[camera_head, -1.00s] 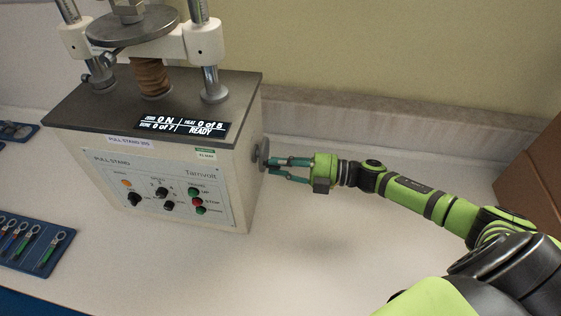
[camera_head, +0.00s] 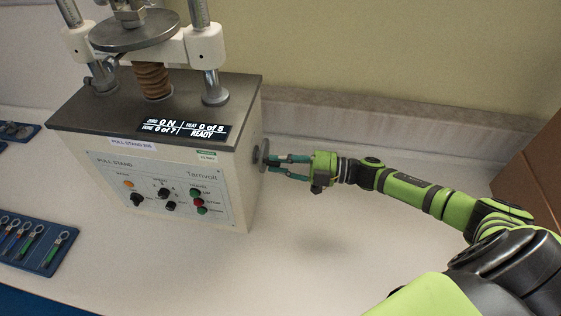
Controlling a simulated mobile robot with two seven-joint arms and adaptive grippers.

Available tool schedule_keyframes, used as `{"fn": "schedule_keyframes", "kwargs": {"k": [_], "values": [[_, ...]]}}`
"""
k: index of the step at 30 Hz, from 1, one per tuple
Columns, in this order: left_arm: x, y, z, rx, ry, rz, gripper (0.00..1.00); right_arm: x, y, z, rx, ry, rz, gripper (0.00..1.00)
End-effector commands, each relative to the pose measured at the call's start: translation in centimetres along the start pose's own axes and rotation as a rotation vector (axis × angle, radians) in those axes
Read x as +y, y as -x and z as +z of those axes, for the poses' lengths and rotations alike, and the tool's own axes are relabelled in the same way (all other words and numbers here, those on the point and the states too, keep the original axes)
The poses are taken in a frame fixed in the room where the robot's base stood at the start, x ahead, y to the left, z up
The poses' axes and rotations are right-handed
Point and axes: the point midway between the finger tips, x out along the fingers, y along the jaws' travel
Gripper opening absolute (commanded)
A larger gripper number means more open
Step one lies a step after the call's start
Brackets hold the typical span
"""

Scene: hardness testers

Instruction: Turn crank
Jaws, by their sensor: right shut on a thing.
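The pull stand (camera_head: 180,178) is a cream box with a dark top, a front panel of knobs and buttons, and a lit display (camera_head: 183,130) reading 0 N and READY. The crank (camera_head: 262,156) is a small grey disc on the right side of the box. My right gripper (camera_head: 272,166) comes in from the right, its green fingers shut at the crank; the handle between the fingertips is mostly hidden. My left gripper is out of view.
A blue tray (camera_head: 70,262) with several small hooked tools lies at the lower left. A brown box (camera_head: 530,185) stands at the right edge. The white counter (camera_head: 310,255) in front of my arm is clear. A wall ledge (camera_head: 400,125) runs behind.

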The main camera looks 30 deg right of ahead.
Motion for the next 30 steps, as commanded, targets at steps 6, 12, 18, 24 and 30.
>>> {"fn": "schedule_keyframes", "kwargs": {"k": [6,12,18,24,30], "values": [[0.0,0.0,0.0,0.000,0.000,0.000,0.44,0.2,0.0,-0.1,0.001,0.003,0.003,0.44],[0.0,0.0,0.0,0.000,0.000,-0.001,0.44,0.1,0.0,0.0,0.000,0.002,0.001,0.44],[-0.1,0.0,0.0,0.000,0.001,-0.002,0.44,0.0,1.2,0.1,-0.004,0.001,0.000,0.44],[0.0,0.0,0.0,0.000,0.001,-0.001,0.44,0.0,5.2,0.2,-0.007,-0.001,-0.001,0.44],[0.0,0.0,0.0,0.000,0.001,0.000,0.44,0.0,9.3,0.1,-0.005,0.001,-0.001,0.44]]}}
